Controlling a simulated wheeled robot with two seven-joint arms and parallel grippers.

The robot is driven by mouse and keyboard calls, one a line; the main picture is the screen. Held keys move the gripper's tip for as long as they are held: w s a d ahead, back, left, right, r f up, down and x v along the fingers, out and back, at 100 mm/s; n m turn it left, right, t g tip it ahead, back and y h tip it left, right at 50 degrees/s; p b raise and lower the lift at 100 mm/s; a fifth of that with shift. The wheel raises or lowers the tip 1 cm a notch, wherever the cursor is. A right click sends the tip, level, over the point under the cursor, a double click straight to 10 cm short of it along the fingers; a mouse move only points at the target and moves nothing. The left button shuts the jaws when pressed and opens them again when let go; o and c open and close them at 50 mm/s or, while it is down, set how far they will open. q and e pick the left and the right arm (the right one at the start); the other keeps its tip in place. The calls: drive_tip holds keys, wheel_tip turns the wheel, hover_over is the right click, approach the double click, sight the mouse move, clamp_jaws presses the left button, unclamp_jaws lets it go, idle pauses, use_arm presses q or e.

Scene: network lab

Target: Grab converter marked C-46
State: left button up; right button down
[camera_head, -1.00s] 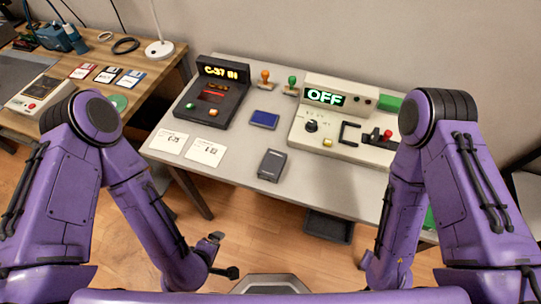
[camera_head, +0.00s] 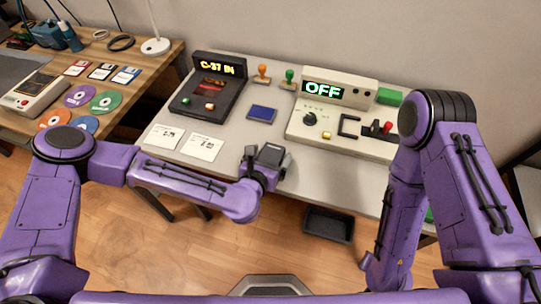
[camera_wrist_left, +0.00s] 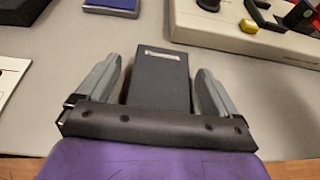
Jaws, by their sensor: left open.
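A dark grey box-shaped device (camera_head: 270,154), probably a converter, lies near the front edge of the grey table. In the left wrist view the box (camera_wrist_left: 157,75) has a small pale label, too small to read, so I cannot tell if it is marked C-46. My left gripper (camera_head: 266,157) is at the box, coming from the front. In the wrist view the left gripper (camera_wrist_left: 157,68) is open, with one grey finger on each side of the box. Gaps show between both fingers and the box. My right gripper is not in view.
A black console (camera_head: 208,90) reads "C-37 IN". Two white cards (camera_head: 164,136) (camera_head: 202,147) lie before it. A blue flat item (camera_head: 262,114) lies behind the box. A beige console (camera_head: 338,118) reading "OFF" stands to the right. A black bin (camera_head: 329,223) is below the table.

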use_arm(q)
drive_tip(key=shift+w+d+f, duration=0.1)
drive_tip(key=shift+w+d, duration=0.05)
drive_tip(key=shift+w, duration=0.05)
drive_tip(key=c, duration=1)
drive_tip(key=shift+c, duration=1.2)
